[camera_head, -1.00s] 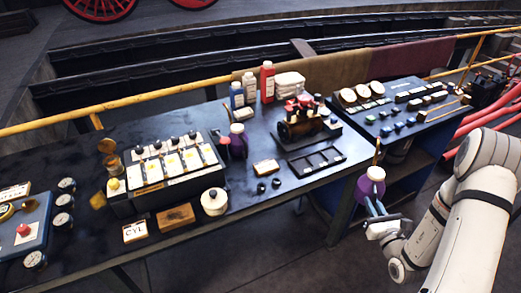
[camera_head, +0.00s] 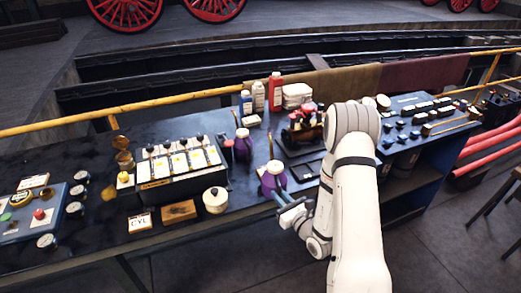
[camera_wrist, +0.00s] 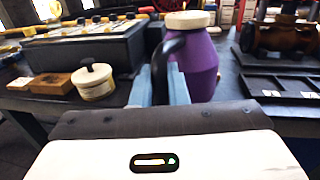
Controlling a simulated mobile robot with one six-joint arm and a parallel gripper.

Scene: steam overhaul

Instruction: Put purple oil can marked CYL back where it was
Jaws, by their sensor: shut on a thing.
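My gripper (camera_head: 282,198) is shut on a purple oil can (camera_head: 270,181), held upright near the front edge of the dark bench (camera_head: 245,207). In the wrist view the same can (camera_wrist: 202,62) has a cream top and a dark handle, and the blue-grey fingers (camera_wrist: 160,86) reach to its handle side. No marking on it is readable. A second purple can (camera_head: 242,149) stands farther back on the bench. A white card reading CYL (camera_head: 140,223) lies at the bench front, left of a wooden block.
A wooden block (camera_head: 179,212) and a lidded cream pot (camera_head: 215,200) stand left of the held can. Behind them is a box with several white panels (camera_head: 182,163). Bottles (camera_head: 275,92) stand at the back. A brown engine model (camera_head: 303,134) stands to the right.

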